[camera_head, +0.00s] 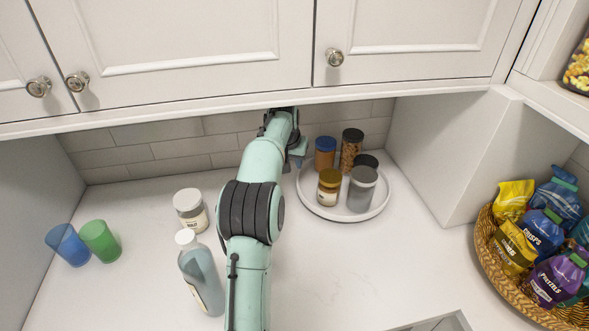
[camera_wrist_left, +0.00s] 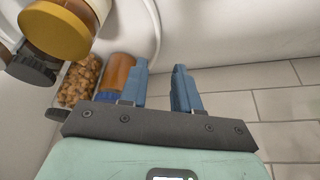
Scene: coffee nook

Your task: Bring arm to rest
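My left arm reaches to the back wall of the counter, under the cabinets. Its gripper (camera_head: 297,151) is partly hidden behind the arm, just left of the round white tray (camera_head: 337,215). In the left wrist view the two blue fingers of the gripper (camera_wrist_left: 163,84) stand apart with nothing between them. An orange jar with a blue lid (camera_head: 325,152) is close beside the gripper; it also shows in the left wrist view (camera_wrist_left: 119,72). My right gripper is in neither view.
The tray holds several jars, including a nut jar (camera_head: 350,149) and a grey jar (camera_head: 361,189). Left of my arm stand a white-lidded jar (camera_head: 191,211), a bottle (camera_head: 201,275) and blue (camera_head: 68,245) and green (camera_head: 100,241) cups. A snack basket (camera_head: 490,255) is at right. The front-middle counter is clear.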

